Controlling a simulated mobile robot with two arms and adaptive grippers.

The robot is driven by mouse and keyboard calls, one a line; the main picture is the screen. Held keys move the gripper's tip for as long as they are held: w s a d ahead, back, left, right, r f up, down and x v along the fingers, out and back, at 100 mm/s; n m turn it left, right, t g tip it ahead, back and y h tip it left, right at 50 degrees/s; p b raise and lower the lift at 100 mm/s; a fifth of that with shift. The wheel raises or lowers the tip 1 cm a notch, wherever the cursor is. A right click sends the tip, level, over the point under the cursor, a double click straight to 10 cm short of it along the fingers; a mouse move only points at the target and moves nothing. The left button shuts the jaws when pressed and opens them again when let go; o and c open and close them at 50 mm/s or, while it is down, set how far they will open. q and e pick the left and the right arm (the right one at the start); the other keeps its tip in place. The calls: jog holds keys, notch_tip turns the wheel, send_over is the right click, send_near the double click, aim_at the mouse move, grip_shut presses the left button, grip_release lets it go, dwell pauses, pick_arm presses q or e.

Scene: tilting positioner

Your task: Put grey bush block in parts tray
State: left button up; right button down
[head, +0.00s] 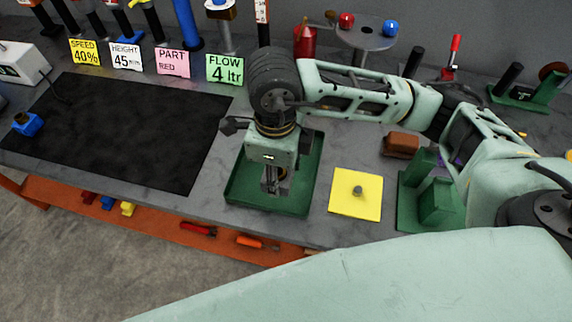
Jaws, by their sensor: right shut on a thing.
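My right gripper (271,188) points down over the green parts tray (239,188), inside its outline in the head view. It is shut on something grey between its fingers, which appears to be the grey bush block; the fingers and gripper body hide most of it. I cannot tell whether the held thing touches the tray floor. The rest of the tray that I can see looks empty. My left gripper is not in view.
A yellow plate (345,205) with a small grey knob lies right of the tray. A green fixture (437,205) and a brown block (401,144) stand farther right. A black mat (130,130) lies left. Label cards (225,70) stand behind.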

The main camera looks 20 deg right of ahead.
jog(key=w+d+f, duration=0.1)
jog(key=w+d+f+p, duration=0.1)
jog(key=w+d, duration=0.1)
jog(key=shift+w+f, duration=0.2)
jog(key=shift+w+d+f, duration=0.1)
jog(key=shift+w+f, duration=0.05)
jog(key=shift+f, duration=0.15)
notch_tip(320, 180, down, 3)
jog(key=shift+r+p, duration=0.1)
jog(key=shift+p, duration=0.6)
jog(key=shift+f, duration=0.55)
jog(key=shift+f, duration=0.2)
jog(key=c, duration=0.9)
grip_release()
